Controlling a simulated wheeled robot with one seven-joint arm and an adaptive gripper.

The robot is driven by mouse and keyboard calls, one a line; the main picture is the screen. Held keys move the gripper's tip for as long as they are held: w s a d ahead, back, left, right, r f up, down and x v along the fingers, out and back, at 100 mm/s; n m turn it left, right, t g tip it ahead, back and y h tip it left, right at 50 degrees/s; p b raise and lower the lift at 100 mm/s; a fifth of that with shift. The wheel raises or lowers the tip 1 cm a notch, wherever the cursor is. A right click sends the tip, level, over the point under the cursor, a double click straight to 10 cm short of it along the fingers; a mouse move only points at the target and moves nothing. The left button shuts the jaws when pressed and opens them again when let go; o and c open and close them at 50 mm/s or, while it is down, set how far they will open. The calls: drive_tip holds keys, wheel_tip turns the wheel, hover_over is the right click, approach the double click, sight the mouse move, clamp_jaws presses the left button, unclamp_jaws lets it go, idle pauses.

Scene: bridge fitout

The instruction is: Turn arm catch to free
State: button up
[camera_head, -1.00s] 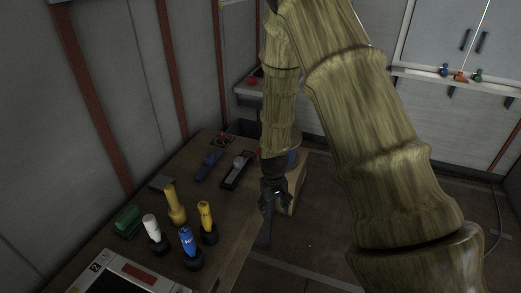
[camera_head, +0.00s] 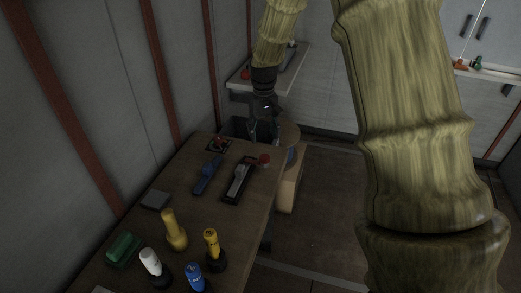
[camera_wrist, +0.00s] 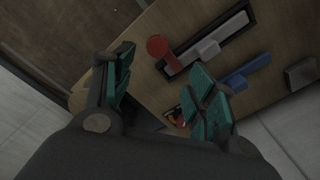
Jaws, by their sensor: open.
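Which part is the arm catch is not clear. A small dark plate with a red part (camera_head: 218,145) lies near the table's far end. In the wrist view this red part (camera_wrist: 174,116) is partly hidden behind the right finger. To its right in the head view is a black-framed grey lever unit (camera_head: 240,181) with a round red knob (camera_head: 264,159). The unit also shows in the wrist view (camera_wrist: 208,48). My gripper (camera_head: 264,130) is open and empty, pointing down near the table's far end. Its green-padded fingers (camera_wrist: 162,92) touch nothing that I can see.
A blue lever-like piece (camera_head: 208,174) lies left of the black-framed unit. Nearer stand yellow (camera_head: 174,230), white (camera_head: 151,262) and blue (camera_head: 194,277) handled pieces, with a green block (camera_head: 123,249). A wall shelf (camera_head: 285,71) is behind my gripper. Floor is open to the right.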

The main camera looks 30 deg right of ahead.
sight(265, 157)
drive_tip(key=f, duration=0.2)
drive_tip(key=f+p, duration=0.1)
drive_tip(key=f, duration=0.4)
drive_tip(key=shift+s+d+p, duration=0.25)
drive_tip(key=shift+s+p, duration=0.1)
drive_tip(key=shift+p, duration=0.05)
drive_tip(key=shift+f+p, duration=0.3)
drive_tip(key=shift+f, duration=1.3)
clamp_jaws()
